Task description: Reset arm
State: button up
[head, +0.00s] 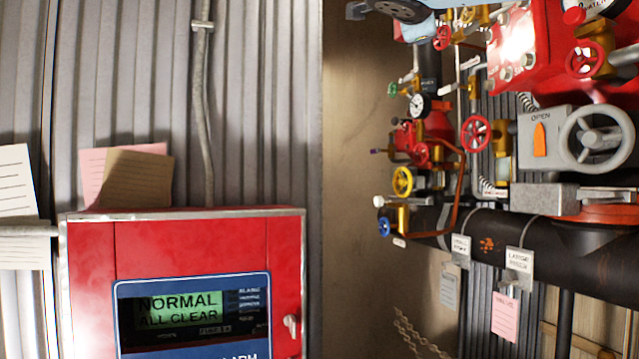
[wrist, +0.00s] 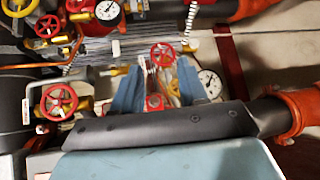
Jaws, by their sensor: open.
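My gripper (wrist: 158,84) shows in the wrist view as two blue fingers standing apart, open with nothing held between them. Behind the gap are a small red handwheel (wrist: 162,54) and blurred brass and red fittings. I cannot tell how far the fingers are from these fittings. The fingers do not show clearly in the head view, where only pale blue and dark parts appear at the top edge.
A red alarm panel (head: 190,240) reads "NORMAL ALL CLEAR" at the left. Dense pipework fills the right: a black pipe (head: 590,240), a grey handwheel (head: 597,139), red handwheels (head: 475,133) and gauges (head: 419,104). Bare tan wall (head: 355,150) lies between.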

jog(key=a+f+n+g+y, duration=0.1)
jog(key=a+f+n+y, duration=0.1)
jog(key=f+n+y, duration=0.65)
jog(key=a+f+n+g+y, duration=0.2)
jog(key=a+f+n+y, duration=0.15)
jog(key=f+n, duration=1)
jog(key=s+d+f+g+h, duration=0.1)
jog(key=s+d+f+g, duration=0.2)
jog(key=f, duration=0.8)
jog(key=s+d+f+g+h, duration=0.1)
jog(key=s+d+f+g, duration=0.2)
jog(key=s+f, duration=0.3)
jog(key=s+d+f+m+g+h, duration=0.1)
jog(key=s+d+f+g, duration=0.3)
jog(key=f, duration=1.2)
jog(key=shift+s+d+h, duration=0.5)
jog(key=shift+s+d, duration=0.1)
jog(key=shift+s, duration=0.05)
